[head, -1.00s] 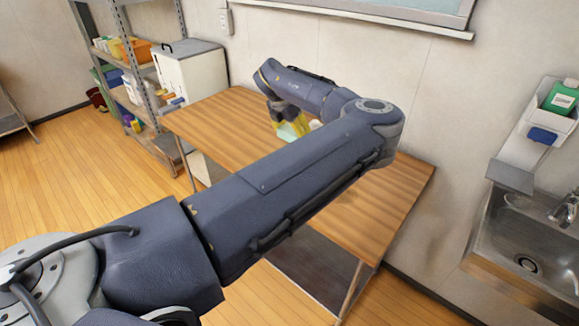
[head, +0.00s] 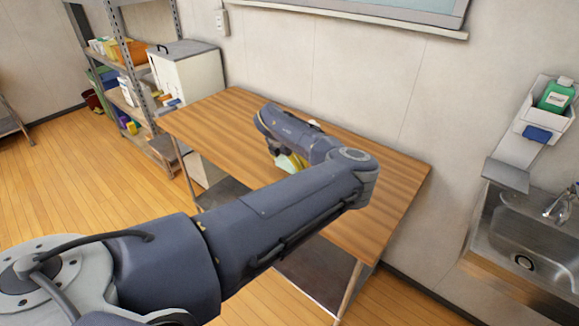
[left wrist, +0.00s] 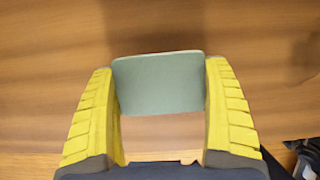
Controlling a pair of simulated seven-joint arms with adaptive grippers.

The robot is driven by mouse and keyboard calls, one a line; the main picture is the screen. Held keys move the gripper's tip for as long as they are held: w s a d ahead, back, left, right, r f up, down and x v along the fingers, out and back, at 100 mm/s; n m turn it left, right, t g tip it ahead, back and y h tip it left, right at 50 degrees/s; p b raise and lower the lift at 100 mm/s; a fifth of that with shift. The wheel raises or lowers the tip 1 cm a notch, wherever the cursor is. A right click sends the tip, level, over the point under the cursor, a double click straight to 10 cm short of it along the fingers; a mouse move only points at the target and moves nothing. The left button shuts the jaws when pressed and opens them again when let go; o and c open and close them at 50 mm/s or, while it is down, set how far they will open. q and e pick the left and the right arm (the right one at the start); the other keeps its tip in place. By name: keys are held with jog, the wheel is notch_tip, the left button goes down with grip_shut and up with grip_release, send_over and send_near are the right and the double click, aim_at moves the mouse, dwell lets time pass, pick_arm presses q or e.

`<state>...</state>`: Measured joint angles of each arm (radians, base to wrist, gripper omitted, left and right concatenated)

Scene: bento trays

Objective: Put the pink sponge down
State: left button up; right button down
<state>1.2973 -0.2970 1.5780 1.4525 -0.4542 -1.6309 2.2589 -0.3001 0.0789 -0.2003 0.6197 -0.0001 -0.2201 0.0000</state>
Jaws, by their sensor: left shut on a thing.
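My left gripper (head: 286,160) is over the wooden table (head: 215,115), partly hidden by my own arm. In the left wrist view its two yellow fingers (left wrist: 160,85) are shut on a flat grey-green block (left wrist: 158,84), one finger at each side edge. The block's pale green also shows a little in the head view (head: 293,163). No pink sponge shows in either view. The wood surface fills the background behind the block. I cannot tell whether the block touches the table. My right gripper is not in view.
A small pale thing (head: 314,122) shows on the table behind my arm. A white box (head: 188,70) and a metal shelf (head: 130,60) stand to the left, a sink (head: 525,235) to the right. The table's left part and right end look clear.

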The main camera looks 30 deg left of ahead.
pick_arm(q)
jog(key=shift+f, duration=1.1)
jog(key=o, duration=0.6)
jog(key=shift+f, duration=0.1)
jog(key=shift+o, duration=0.2)
jog(key=v, duration=1.2)
jog(key=shift+a, duration=0.1)
